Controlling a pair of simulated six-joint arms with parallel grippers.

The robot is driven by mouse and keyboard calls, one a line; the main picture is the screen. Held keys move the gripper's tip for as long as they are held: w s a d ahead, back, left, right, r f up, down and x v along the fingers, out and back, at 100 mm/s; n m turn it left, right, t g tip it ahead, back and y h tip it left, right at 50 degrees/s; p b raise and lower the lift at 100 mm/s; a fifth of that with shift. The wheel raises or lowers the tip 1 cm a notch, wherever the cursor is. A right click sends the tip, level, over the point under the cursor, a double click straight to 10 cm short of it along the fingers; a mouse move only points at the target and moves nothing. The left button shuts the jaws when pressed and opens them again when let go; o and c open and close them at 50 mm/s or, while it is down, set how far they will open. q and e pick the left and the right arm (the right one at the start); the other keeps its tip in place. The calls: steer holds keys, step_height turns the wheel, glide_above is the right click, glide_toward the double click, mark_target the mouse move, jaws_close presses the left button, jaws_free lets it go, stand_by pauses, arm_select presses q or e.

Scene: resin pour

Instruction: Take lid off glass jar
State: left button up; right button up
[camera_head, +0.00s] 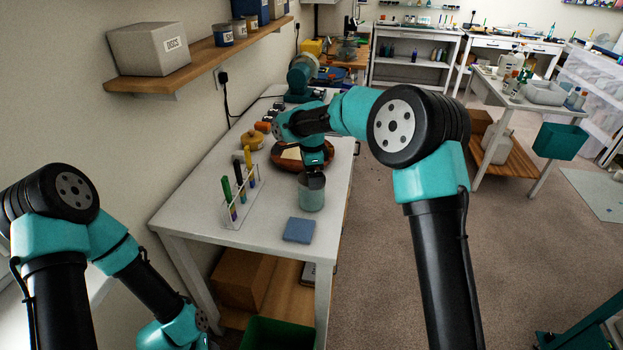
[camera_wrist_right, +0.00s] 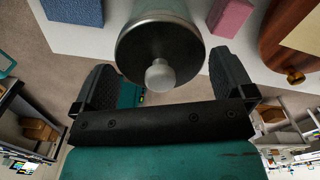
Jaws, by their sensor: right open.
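The glass jar (camera_head: 312,194) stands upright near the right edge of the white table, with greyish-blue contents. Its dark metal lid (camera_wrist_right: 150,45) with a pale round knob (camera_wrist_right: 160,76) shows in the right wrist view, seated on the jar. My right gripper (camera_wrist_right: 164,78) is open, with one finger on each side of the knob and a gap to it on both sides. In the head view the right gripper (camera_head: 315,168) is directly above the jar and hides most of the lid. My left arm is at the lower left; its gripper is out of view.
A rack (camera_head: 243,205) with coloured tubes stands left of the jar. A blue cloth or sponge (camera_head: 299,230) lies in front of it. A round wooden tray (camera_head: 285,164) sits behind it, near a yellow-brown pot (camera_head: 252,141). The table's right edge is close to the jar.

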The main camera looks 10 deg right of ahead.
steer(key=shift+c, duration=0.3)
steer(key=c, duration=0.6)
steer(key=shift+o, duration=0.2)
steer(key=shift+r, duration=1.6)
steer(key=shift+s+r, duration=0.15)
steer(key=shift+r, duration=0.1)
steer(key=s+a+r, duration=0.1)
steer(key=s+a, duration=0.1)
steer(key=s, duration=1.3)
steer(key=shift+s+a+r, duration=0.15)
steer(key=shift+s+a, duration=0.1)
steer(key=shift+a, duration=0.15)
